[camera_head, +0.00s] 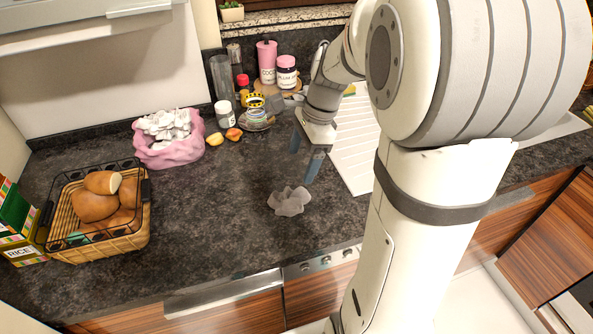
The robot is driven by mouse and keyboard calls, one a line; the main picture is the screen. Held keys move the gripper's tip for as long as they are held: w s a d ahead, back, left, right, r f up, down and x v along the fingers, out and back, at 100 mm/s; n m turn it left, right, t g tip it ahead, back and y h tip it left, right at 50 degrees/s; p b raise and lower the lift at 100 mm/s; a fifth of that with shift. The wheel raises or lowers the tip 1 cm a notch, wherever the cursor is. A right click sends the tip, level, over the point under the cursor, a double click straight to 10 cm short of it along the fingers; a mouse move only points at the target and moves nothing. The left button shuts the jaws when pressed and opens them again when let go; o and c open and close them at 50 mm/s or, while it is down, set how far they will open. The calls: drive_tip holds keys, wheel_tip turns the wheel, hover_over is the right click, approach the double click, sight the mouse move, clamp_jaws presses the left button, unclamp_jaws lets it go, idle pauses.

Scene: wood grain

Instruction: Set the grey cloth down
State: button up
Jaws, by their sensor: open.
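The grey cloth (290,201) lies crumpled on the dark countertop (215,215), near the counter's front edge. My gripper (303,166) hangs just above and behind the cloth, with its fingers pointing down. Its two fingers are apart with nothing visible between them. The cloth and the fingers look separate, though the exact height of the fingers over the counter is hard to tell.
A basket of bread (97,210) and a rice box (17,225) stand at the left. A pink bag (170,150) stands behind, near jars and bottles (285,75). A white ribbed drainboard (350,150) lies right of my gripper. The counter left of the cloth is clear.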

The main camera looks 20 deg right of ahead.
drive_tip(key=s+a+r+n+t+h, duration=0.1)
drive_tip(key=s+n, duration=0.6)
drive_tip(key=n, duration=0.2)
drive_tip(key=s+a+r+n+t+h, duration=0.1)
drive_tip(key=s+a+n+h, duration=0.1)
drive_tip(key=s+n, duration=0.5)
drive_tip(key=shift+a+n+t, duration=0.25)
drive_tip(key=shift+n+t, duration=0.15)
drive_tip(key=shift+n, duration=0.6)
drive_tip(key=shift+s, duration=0.15)
